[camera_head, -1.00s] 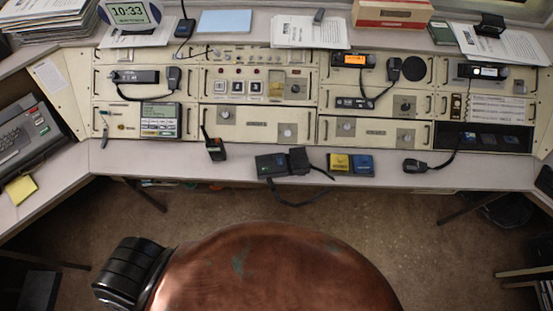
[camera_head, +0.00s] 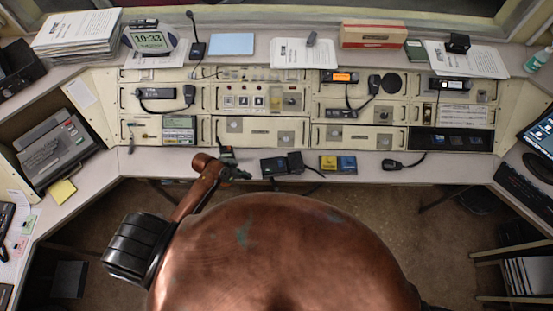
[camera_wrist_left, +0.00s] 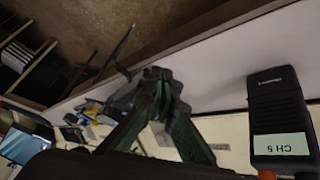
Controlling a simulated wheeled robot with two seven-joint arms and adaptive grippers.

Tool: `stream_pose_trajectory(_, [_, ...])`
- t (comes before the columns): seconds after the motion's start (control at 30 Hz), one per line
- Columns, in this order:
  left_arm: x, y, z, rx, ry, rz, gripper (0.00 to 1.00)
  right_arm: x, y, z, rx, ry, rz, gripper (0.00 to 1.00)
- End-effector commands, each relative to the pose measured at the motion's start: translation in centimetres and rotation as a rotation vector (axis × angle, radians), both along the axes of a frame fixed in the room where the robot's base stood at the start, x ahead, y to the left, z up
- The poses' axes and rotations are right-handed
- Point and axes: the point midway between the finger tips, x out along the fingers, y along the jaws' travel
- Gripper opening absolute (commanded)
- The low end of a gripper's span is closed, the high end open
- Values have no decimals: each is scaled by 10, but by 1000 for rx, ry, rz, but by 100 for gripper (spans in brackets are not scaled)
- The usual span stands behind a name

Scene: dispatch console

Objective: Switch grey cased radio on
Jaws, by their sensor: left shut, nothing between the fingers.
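A dark grey handheld radio (camera_wrist_left: 278,105) lies on the pale desk at the right of the left wrist view, with a "CH 5" label on its case. Part of its top end, with an orange piece beside it, is cut by the bottom edge. I cannot tell whether it is on. My left gripper (camera_wrist_left: 160,88) is shut and empty, with its fingertips to the left of the radio and apart from it in the picture. In the head view my left gripper (camera_head: 232,168) is over the desk's front edge, and it largely hides the radio's place. My right gripper is not in view.
A dark device with a cable (camera_head: 282,165) and a yellow and blue pair of units (camera_head: 338,163) lie to the right of the gripper. A hand microphone (camera_head: 393,165) lies farther right. The cream console panels (camera_head: 262,131) rise behind the desk.

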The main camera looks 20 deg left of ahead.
Motion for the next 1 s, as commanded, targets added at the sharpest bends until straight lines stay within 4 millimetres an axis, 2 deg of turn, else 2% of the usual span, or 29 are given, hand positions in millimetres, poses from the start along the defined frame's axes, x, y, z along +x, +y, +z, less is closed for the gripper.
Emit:
stream_pose_trajectory(0.03, [13,-3,17,-18,-22,-51,0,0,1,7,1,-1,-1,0])
stream_pose_trajectory(0.2, [44,-22,69,-93,-99,-222,0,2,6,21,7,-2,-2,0])
stream_pose_trajectory(0.3, [59,-30,98,-132,-142,-309,0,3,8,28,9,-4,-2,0])
stream_pose_trajectory(0.4, [67,-37,120,-162,-174,-369,0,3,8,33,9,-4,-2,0])
stream_pose_trajectory(0.57, [70,-41,129,-182,-191,-401,0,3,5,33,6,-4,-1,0])
stream_pose_trajectory(0.87, [71,-43,128,-183,-191,-399,0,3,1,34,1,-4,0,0])
stream_pose_trajectory(1.0, [73,-51,120,-186,-189,-397,0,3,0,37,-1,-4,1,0])
